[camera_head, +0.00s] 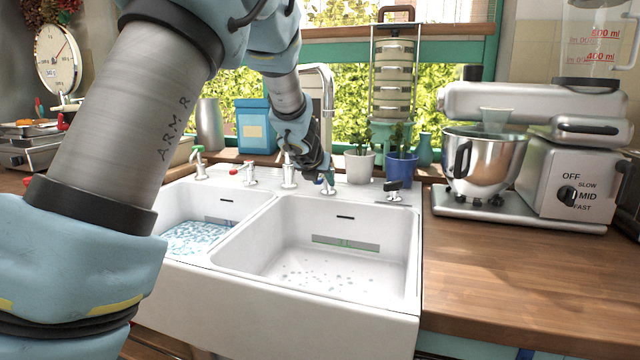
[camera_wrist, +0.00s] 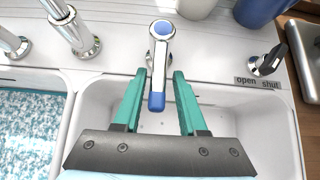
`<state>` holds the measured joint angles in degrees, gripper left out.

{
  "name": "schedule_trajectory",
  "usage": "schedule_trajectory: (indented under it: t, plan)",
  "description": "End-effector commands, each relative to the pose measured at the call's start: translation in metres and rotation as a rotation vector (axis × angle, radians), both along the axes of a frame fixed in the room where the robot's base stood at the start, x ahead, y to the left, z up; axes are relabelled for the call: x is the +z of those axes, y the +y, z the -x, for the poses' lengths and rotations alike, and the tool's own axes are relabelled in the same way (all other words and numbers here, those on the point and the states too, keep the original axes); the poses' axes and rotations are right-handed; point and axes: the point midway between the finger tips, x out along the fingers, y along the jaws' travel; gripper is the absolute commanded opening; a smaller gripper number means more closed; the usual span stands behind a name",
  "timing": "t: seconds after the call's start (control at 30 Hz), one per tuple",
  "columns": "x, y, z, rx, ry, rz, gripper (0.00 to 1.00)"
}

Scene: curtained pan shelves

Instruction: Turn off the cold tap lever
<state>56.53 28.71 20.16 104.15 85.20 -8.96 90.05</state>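The cold tap (camera_wrist: 160,60) is chrome with a blue cap and a lever ending in a blue tip (camera_wrist: 156,102). In the wrist view its lever points down the picture, over the right basin. My gripper (camera_wrist: 159,75) is open, with one teal finger on each side of the lever. Small gaps show between the fingers and the lever; I cannot tell if either touches. In the head view my gripper (camera_head: 320,174) is at the back rim of the sink and hides most of the cold tap (camera_head: 330,187).
The left basin (camera_head: 192,238) holds water; the right basin (camera_head: 345,265) has scattered drops. The red-marked tap (camera_head: 247,176) and the spout base (camera_head: 288,178) stand left. A black lever (camera_wrist: 268,62) labelled open and shut stands right. Pots (camera_head: 359,166) (camera_head: 402,168) stand behind.

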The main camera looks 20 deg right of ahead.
Motion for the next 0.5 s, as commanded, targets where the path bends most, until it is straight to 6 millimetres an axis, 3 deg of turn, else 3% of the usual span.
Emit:
schedule_trajectory:
  t: [0.1, 0.5]
  plan:
    - [0.0001, 0.0006, -0.0005, 0.003, 0.0, 0.0, 0.55]
    - [0.0021, 0.0015, 0.0011, 0.004, 0.0, 0.0, 0.55]
